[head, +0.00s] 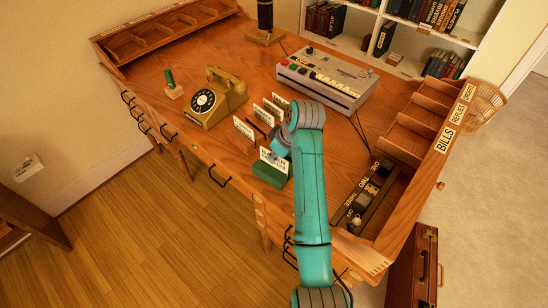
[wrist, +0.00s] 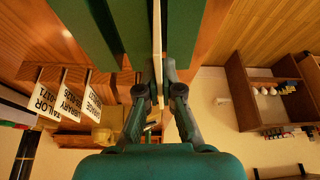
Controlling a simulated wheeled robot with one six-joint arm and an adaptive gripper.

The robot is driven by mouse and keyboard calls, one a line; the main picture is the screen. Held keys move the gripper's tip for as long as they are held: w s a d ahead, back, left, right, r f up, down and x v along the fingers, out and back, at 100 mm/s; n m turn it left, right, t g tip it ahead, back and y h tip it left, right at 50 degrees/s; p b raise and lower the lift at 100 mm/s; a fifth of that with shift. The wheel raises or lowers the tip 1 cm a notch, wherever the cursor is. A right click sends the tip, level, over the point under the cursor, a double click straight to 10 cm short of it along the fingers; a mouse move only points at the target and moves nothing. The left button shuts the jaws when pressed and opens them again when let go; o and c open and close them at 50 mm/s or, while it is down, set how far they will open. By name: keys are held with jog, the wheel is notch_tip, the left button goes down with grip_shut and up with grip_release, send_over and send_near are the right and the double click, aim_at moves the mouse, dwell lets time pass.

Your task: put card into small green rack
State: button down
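The white card (head: 273,160) with dark print stands upright at the small green rack (head: 268,175), near the desk's front edge. In the wrist view the card (wrist: 157,40) shows edge-on, between two green parts of the rack (wrist: 98,28). Its lower edge seems to be in the rack's gap, but I cannot tell how deep. My gripper (wrist: 160,82) is shut on the card, one finger on each side. In the head view my teal arm and wrist hide most of the gripper.
Several white cards (head: 243,128) stand in a row behind and left of the rack. A yellow telephone (head: 215,97) stands further left, a grey console (head: 326,78) behind.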

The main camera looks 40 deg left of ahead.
jog(key=shift+f, duration=0.55)
jog(key=c, duration=1.3)
grip_release()
jog(key=shift+f, duration=0.1)
